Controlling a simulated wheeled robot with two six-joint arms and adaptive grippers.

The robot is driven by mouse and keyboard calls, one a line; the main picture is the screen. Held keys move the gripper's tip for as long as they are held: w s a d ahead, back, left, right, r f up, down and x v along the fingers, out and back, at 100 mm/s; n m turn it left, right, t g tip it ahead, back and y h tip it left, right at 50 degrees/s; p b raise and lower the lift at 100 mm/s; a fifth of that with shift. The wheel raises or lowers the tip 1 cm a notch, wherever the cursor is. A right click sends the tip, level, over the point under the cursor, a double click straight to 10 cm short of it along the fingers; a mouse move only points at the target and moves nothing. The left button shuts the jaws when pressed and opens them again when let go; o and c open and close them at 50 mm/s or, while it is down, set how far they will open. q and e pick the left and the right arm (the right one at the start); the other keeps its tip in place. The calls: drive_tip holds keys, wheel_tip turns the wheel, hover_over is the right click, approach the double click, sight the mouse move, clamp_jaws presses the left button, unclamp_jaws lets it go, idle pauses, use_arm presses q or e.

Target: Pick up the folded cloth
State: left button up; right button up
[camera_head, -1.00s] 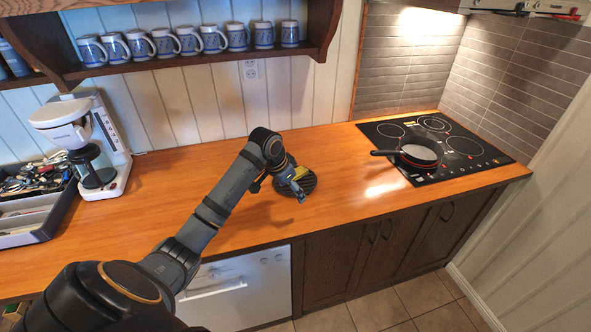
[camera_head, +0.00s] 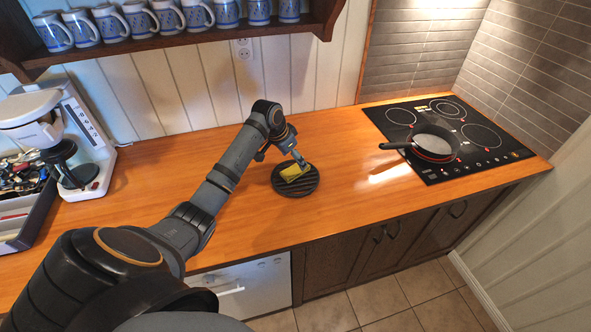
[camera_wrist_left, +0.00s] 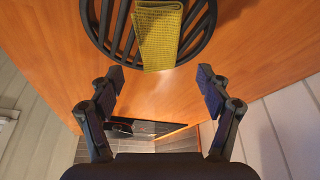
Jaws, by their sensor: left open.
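The folded cloth (camera_head: 295,172) is yellow-green and lies on a dark round slatted trivet (camera_head: 290,190) on the wooden counter. In the left wrist view the cloth (camera_wrist_left: 158,36) shows at the top centre, over the slats of the trivet (camera_wrist_left: 120,32). My left gripper (camera_head: 303,162) is just above and beside the cloth in the head view. In the wrist view its two fingers (camera_wrist_left: 160,83) are wide apart with nothing between them, and the cloth lies beyond the tips. My right gripper is not in view.
A black stove (camera_head: 475,150) with a frying pan (camera_head: 432,145) stands to the right. A coffee maker (camera_head: 85,145) and a utensil tray (camera_head: 38,222) are at the left. A shelf of mugs (camera_head: 170,38) hangs above. The counter around the trivet is clear.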

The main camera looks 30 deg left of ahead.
sight(298, 167)
use_arm(q)
drive_tip(key=shift+w+d+f+p, duration=0.1)
drive_tip(key=shift+d+f+p, duration=0.15)
drive_tip(key=shift+f+p, duration=0.55)
drive_tip(key=x, duration=0.3)
drive_tip(key=shift+f, duration=0.1)
drive_tip(key=c, duration=1)
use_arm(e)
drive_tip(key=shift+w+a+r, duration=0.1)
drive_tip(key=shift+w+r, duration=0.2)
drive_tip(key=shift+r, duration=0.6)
use_arm(q)
drive_tip(key=shift+c, duration=0.2)
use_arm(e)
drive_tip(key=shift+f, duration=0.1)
